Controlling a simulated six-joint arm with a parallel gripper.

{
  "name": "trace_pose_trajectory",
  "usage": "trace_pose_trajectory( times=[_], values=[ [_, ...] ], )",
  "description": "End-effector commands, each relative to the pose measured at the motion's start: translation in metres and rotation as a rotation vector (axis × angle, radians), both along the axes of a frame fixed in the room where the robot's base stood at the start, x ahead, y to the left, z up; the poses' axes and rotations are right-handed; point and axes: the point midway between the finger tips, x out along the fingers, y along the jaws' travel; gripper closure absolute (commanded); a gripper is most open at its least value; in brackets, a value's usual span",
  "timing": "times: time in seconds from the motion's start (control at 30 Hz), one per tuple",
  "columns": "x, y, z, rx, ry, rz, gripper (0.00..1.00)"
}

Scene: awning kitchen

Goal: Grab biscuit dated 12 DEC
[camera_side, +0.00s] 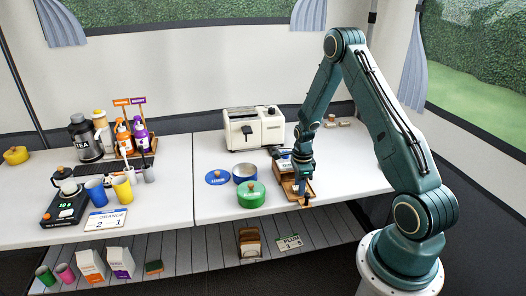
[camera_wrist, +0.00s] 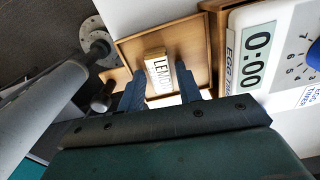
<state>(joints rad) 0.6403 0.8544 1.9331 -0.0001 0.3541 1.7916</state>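My gripper (camera_side: 303,192) is low over a small wooden tray (camera_side: 289,187) near the front right of the white table. In the wrist view my gripper (camera_wrist: 159,82) is open, its two dark fingers apart. A small pale block with a label that seems to read LEMON (camera_wrist: 158,74) lies on the wooden tray (camera_wrist: 133,49), between and just beyond the fingertips. Gaps show on both sides of the block. I see no 12 DEC date in either view, so I cannot tell which thing is the biscuit.
An egg timer (camera_wrist: 252,52) reading 0:00 is close to the right of the tray in the wrist view. A green lidded pot (camera_side: 251,194), an open blue pot (camera_side: 245,172) and a toaster (camera_side: 254,127) stand left of my gripper. Small items (camera_side: 345,122) lie at the back right.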

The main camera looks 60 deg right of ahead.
Motion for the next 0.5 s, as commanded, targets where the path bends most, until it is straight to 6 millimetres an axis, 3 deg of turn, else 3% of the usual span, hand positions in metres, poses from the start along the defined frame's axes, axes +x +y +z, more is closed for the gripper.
trace_pose_trajectory(
  times=[0.13, 0.3, 0.5],
  values=[
    [0.0, 0.0, 0.0002, 0.0, 0.0, 0.0, 0.65],
    [0.0, 0.0, 0.0002, 0.0, 0.0, 0.0, 0.97],
    [0.0, 0.0, 0.0003, 0.0, 0.0, 0.0, 0.99]
  ],
)
